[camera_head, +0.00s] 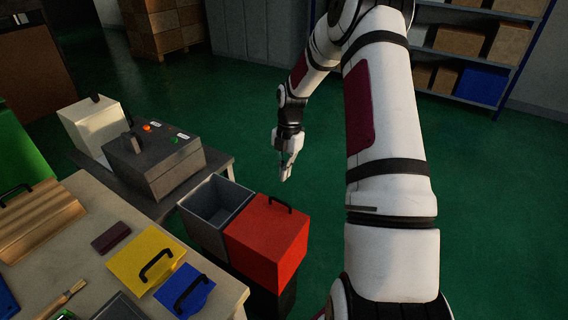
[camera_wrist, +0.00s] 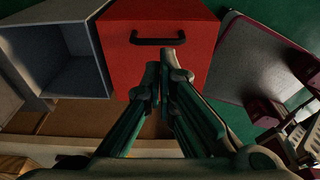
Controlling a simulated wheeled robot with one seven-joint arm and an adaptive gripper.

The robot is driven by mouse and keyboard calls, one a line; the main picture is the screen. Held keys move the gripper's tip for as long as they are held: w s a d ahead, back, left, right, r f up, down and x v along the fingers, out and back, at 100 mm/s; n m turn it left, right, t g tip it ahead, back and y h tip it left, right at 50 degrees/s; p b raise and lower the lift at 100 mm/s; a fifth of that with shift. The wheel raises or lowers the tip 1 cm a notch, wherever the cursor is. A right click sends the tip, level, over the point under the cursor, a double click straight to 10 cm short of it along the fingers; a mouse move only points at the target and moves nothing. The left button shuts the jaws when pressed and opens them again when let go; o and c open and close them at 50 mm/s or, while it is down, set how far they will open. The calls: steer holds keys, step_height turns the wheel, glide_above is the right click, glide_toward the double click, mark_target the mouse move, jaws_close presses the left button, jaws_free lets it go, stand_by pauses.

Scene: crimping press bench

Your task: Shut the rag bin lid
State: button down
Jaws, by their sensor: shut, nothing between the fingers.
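A red box-shaped bin (camera_head: 268,240) with a black handle (camera_head: 266,204) stands beside the bench. Directly to its left is a grey bin (camera_head: 205,222) with an open top and an empty-looking inside. No label shows, so I cannot tell which of the two is the rag bin. My gripper (camera_head: 287,172) is shut and empty, in the air beyond the red bin. In the wrist view my gripper (camera_wrist: 168,62) overlaps the red face (camera_wrist: 195,25), its tips close to the handle (camera_wrist: 157,40); contact cannot be told. The grey bin (camera_wrist: 70,75) shows at left there.
The bench (camera_head: 90,265) holds a yellow panel (camera_head: 145,258) and a blue panel (camera_head: 186,291) with handles, plus a brush (camera_head: 65,298). A grey press box (camera_head: 155,165) stands behind on a dark table. A shelf rack (camera_head: 470,60) is at back right. Green floor around my arm is clear.

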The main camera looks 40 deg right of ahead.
glide_above(282, 207)
step_height(282, 207, down, 9)
steer(key=shift+r, duration=0.2)
stand_by(2.0)
